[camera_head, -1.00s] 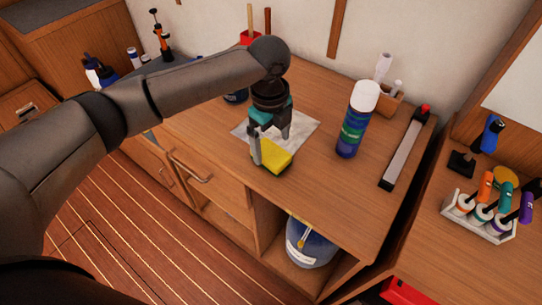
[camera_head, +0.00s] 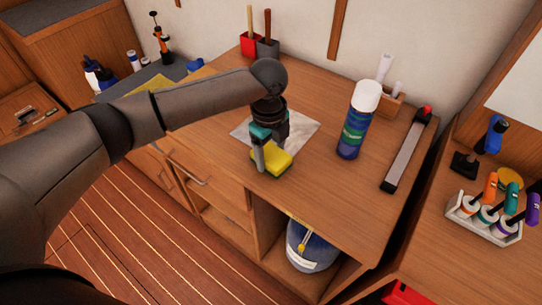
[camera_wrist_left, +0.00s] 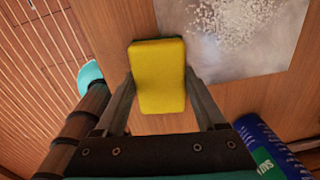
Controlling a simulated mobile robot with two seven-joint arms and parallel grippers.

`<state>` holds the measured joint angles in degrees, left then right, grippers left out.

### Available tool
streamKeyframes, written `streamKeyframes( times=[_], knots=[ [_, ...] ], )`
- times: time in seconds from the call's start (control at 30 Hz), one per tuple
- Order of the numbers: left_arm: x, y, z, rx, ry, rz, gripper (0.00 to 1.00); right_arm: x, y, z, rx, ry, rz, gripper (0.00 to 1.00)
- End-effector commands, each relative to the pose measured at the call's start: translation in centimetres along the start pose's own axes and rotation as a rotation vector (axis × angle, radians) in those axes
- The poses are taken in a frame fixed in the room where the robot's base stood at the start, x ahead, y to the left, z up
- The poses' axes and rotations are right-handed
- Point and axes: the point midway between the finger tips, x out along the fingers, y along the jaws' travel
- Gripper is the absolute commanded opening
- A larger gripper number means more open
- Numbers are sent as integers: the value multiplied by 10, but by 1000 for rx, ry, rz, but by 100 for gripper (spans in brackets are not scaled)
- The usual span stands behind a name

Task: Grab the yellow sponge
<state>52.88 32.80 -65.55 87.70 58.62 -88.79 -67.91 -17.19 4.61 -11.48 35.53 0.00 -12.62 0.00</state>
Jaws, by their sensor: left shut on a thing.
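The yellow sponge (camera_head: 270,163) has a green underside and sits at the front edge of the wooden counter, beside a pale sheet. My left gripper (camera_head: 271,157) comes down over it from above, with its fingers on either side of it. In the left wrist view the sponge (camera_wrist_left: 158,76) lies between the two fingers (camera_wrist_left: 160,92), which are shut on it. Whether it is lifted off the counter cannot be told. My right gripper is not in view.
A blue and green can with a white cap (camera_head: 357,120) stands to the right on the counter (camera_head: 310,190). A long grey bar (camera_head: 406,155) lies further right. A rack of coloured-handled tools (camera_head: 484,218) stands at the far right. A blue bucket (camera_head: 311,246) is on the shelf below.

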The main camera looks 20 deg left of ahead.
Motion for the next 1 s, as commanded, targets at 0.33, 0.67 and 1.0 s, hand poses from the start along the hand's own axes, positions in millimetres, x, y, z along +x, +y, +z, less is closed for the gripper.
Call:
streamKeyframes(
  times=[0.33, 0.67, 1.0],
  knots=[
    [0, 0, 0, 0, 0, 0, 20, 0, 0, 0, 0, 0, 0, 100],
    [-7, -1, 0, 0, 0, -2, 19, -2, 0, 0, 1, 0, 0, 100],
    [-87, -4, 0, 1, -1, -6, 19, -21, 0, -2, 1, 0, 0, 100]
  ],
)
